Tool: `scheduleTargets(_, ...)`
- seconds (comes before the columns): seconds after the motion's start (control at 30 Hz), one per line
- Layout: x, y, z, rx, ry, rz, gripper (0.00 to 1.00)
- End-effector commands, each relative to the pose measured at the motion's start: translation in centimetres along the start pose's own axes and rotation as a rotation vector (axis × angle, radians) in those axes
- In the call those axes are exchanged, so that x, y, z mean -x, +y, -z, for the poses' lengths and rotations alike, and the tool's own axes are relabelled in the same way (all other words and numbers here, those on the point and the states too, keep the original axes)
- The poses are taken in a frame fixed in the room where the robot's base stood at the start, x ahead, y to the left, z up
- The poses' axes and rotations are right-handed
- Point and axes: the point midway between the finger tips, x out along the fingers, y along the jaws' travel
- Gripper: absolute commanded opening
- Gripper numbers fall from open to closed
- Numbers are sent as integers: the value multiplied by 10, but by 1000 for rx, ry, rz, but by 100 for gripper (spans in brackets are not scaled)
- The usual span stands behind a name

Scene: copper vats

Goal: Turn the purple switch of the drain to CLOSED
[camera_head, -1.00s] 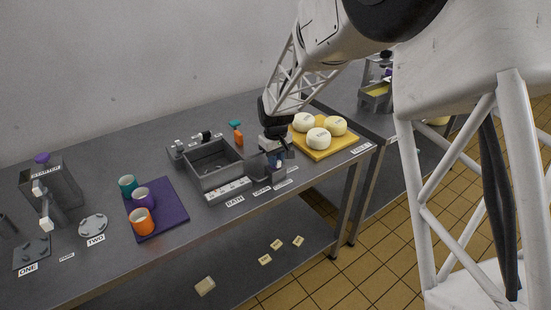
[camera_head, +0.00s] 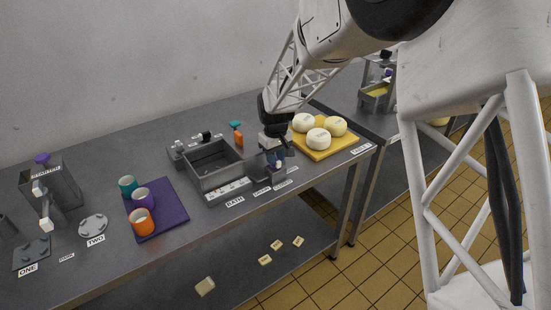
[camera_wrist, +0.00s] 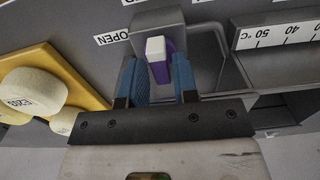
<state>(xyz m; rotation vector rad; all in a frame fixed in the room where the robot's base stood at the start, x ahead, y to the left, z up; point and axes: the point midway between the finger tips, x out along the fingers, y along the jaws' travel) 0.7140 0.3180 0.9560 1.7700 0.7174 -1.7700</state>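The purple switch (camera_wrist: 159,68) has a white tip and sits on a grey drain block (camera_wrist: 205,45) beside the bath basin. An OPEN label (camera_wrist: 113,37) lies to the left of the switch in the wrist view. My gripper (camera_wrist: 159,80) has its two blue fingers on either side of the switch, with small gaps seeming to show between them. In the head view my gripper (camera_head: 275,157) is at the basin's right end, low over the table, and it mostly hides the switch. The CLOSED side of the drain is not readable.
The grey bath basin (camera_head: 212,178) stands left of my gripper, with a temperature scale (camera_wrist: 280,38) on its front. A yellow board (camera_head: 345,140) with round cheeses is close on the right. A purple mat (camera_head: 172,200) with cups lies further left.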

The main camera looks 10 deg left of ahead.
Motion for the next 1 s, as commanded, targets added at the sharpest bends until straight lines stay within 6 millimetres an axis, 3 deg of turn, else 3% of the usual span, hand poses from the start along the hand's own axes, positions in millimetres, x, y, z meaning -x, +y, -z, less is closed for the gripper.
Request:
scheduleTargets(0.5, 60, 0, 0, 0, 1, 0, 28)
scheduleTargets(1.0, 70, 0, 0, 0, 1, 0, 28)
